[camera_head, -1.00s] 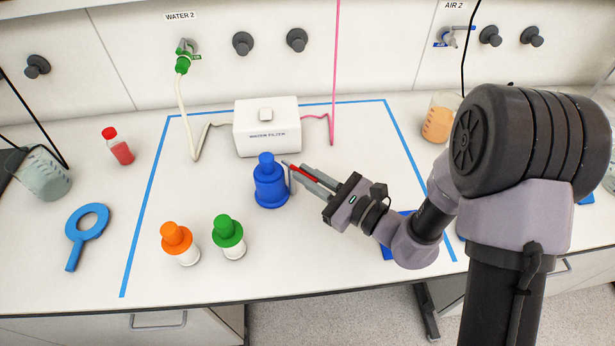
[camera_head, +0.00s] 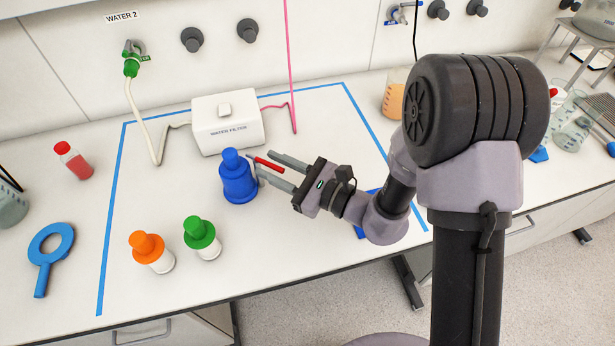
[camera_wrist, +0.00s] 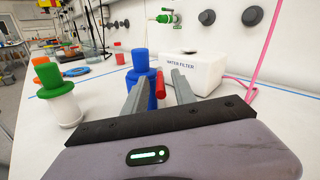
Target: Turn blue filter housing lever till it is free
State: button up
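The blue filter housing (camera_head: 238,182) stands upright on the bench, with a narrower blue top. A red lever (camera_head: 269,164) shows at its right side, between the fingers of my gripper (camera_head: 266,163). My gripper comes in from the right, its fingers apart on either side of the lever. In the wrist view the lever (camera_wrist: 160,85) lies between the two grey fingers (camera_wrist: 158,88), with gaps beside it. The housing (camera_wrist: 141,66) stands behind the fingers there, its lower part partly hidden. Whether a finger touches the lever I cannot tell.
A white water filter box (camera_head: 228,130) stands behind the housing, with a white hose and a pink hose (camera_head: 293,80). Orange-capped (camera_head: 150,250) and green-capped (camera_head: 203,238) bottles stand in front left. A blue ring tool (camera_head: 50,262) lies far left. Blue tape marks the area.

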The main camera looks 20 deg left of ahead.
jog(key=p+v, duration=0.2)
jog(key=v, duration=1.5)
jog(key=shift+d, duration=0.2)
